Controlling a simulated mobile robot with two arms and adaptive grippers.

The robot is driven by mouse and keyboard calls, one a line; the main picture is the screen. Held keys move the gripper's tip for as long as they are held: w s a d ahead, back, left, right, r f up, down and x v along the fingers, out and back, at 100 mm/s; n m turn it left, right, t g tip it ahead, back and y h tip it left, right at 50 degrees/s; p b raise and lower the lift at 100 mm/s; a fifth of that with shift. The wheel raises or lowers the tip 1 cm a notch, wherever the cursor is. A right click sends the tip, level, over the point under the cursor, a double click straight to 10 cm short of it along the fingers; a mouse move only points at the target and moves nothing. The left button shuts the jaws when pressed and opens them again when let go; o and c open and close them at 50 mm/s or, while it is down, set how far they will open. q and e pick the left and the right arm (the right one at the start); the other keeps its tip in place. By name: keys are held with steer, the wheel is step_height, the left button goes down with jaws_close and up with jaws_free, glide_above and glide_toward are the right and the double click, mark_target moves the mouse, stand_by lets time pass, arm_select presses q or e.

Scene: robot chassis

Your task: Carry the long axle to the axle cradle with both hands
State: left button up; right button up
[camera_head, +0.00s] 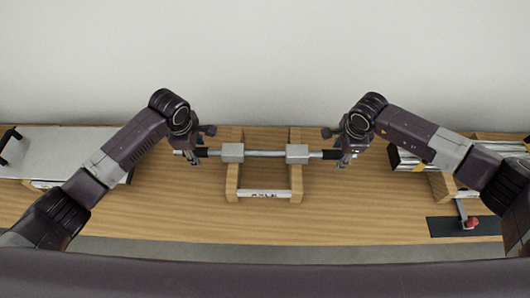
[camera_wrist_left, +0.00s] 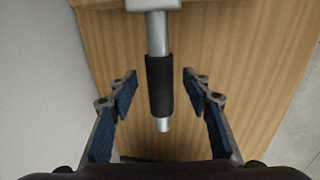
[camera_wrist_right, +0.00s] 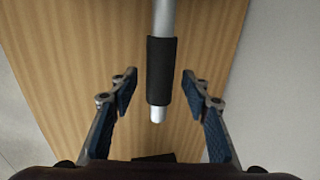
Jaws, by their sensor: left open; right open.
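The long axle (camera_head: 264,153) is a silver rod with two grey blocks and black sleeves near its ends. It lies level across the wooden axle cradle (camera_head: 264,194), which is labelled AXLE. My left gripper (camera_head: 201,147) is at the axle's left end. In the left wrist view its open fingers (camera_wrist_left: 160,88) stand either side of the black sleeve (camera_wrist_left: 159,85), with gaps on both sides. My right gripper (camera_head: 338,150) is at the right end. In the right wrist view its open fingers (camera_wrist_right: 162,88) flank the other sleeve (camera_wrist_right: 160,72), apart from it.
A light metal plate (camera_head: 60,148) with a black handle lies at the left of the wooden table (camera_head: 180,215). A wooden rack (camera_head: 442,185) with metal bars stands at the right. A red-tipped part (camera_head: 471,223) sits on a dark mat. The table's front middle is clear.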

arm_select(q)
jaws_close()
arm_select(e)
jaws_close()
arm_select(q)
steer(key=shift+w+r, duration=0.2)
steer(key=shift+w, duration=0.05)
arm_select(e)
steer(key=shift+w+r, duration=0.2)
